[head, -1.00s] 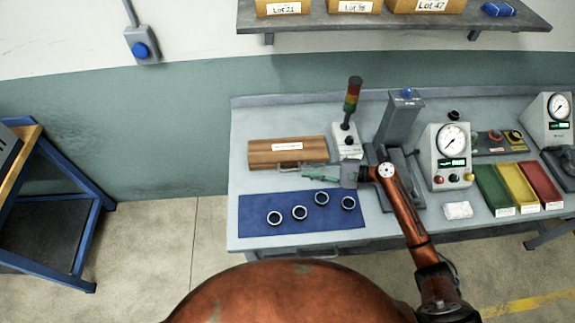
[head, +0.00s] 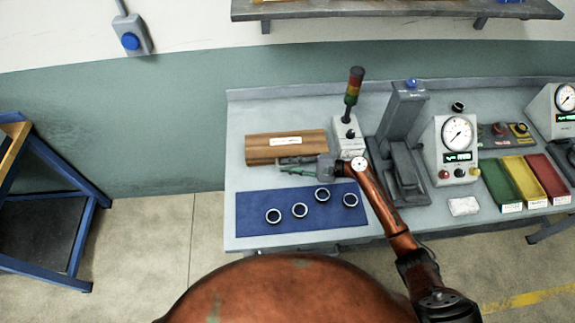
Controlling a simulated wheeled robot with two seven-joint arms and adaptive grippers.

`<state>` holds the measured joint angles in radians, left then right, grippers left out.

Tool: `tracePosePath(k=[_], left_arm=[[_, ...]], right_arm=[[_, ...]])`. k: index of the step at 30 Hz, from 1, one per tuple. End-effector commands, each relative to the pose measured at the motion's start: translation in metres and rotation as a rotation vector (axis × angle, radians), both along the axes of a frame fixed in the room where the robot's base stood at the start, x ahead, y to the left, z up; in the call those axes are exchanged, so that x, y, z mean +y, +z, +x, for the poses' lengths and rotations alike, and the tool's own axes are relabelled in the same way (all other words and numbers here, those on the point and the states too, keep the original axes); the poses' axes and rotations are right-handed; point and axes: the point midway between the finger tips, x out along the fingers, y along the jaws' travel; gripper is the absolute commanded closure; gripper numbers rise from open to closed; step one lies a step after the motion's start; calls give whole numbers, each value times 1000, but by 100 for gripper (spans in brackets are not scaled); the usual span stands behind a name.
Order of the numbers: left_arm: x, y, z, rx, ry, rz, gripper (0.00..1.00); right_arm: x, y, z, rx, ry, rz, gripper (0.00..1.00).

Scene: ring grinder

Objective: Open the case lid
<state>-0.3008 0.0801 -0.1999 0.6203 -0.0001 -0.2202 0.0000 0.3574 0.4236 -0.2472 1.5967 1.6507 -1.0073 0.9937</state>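The case is a closed wooden box (head: 262,150) with a white label on its top, lying near the back left of the workbench. My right gripper (head: 280,166) is at the case's front side, pointing left. Its two fingers show apart, one grey and one greenish, with a gap between them. The fingers and the case's front handle area overlap in the picture, so I cannot tell whether they touch. My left gripper is not in view.
A gauge unit (head: 456,140) and green, yellow and red trays stand farther right.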

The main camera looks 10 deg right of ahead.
Motion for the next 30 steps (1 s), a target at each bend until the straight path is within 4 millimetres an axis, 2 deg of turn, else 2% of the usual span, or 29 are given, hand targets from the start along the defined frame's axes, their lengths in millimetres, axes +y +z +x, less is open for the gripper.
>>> tracePosePath(k=[10,17,30], left_arm=[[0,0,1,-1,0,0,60],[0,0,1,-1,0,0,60],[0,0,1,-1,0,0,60]], right_arm=[[4,-1,1,0,-1,-1,85],[4,-1,1,0,-1,-1,100],[3,-2,1,0,0,-1,100]])
